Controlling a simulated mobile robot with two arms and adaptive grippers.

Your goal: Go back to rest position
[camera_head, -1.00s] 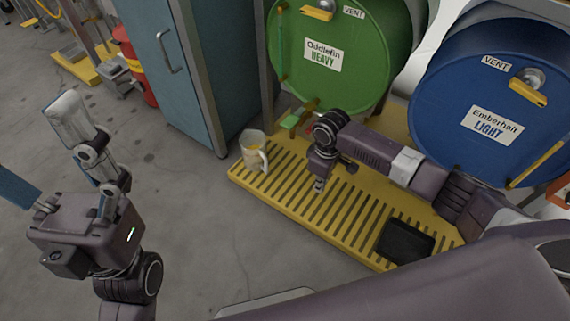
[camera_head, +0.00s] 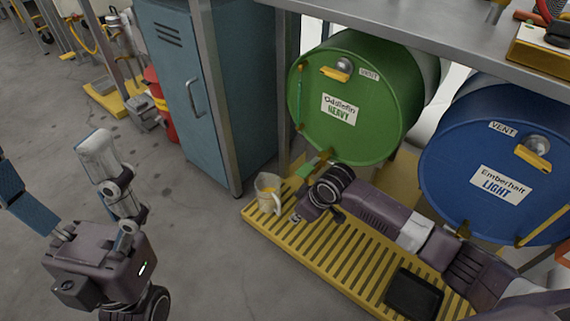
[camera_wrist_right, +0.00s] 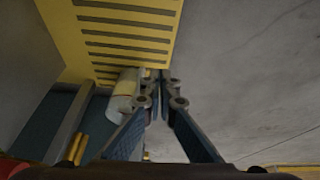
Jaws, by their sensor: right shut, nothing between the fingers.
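My right gripper (camera_head: 296,217) hangs over the yellow slatted platform, in front of the green drum. It is shut and empty. In the right wrist view its blue-padded fingers (camera_wrist_right: 160,78) meet at the tips. A clear jug (camera_head: 268,193) with yellowish contents stands upright at the platform's left end, just left of the right gripper. The jug also shows beside the fingers in the right wrist view (camera_wrist_right: 123,100); I cannot tell whether they touch. My left gripper (camera_head: 50,165) is over the bare floor at left, its fingers spread wide with nothing between them.
A green drum (camera_head: 345,135) and a blue drum (camera_head: 465,160) lie behind the slatted yellow platform (camera_head: 335,260). A black tray (camera_head: 413,294) lies on the platform. A metal shelf (camera_head: 400,18) runs above the drums. A blue cabinet (camera_head: 185,100) stands left. The floor between is clear.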

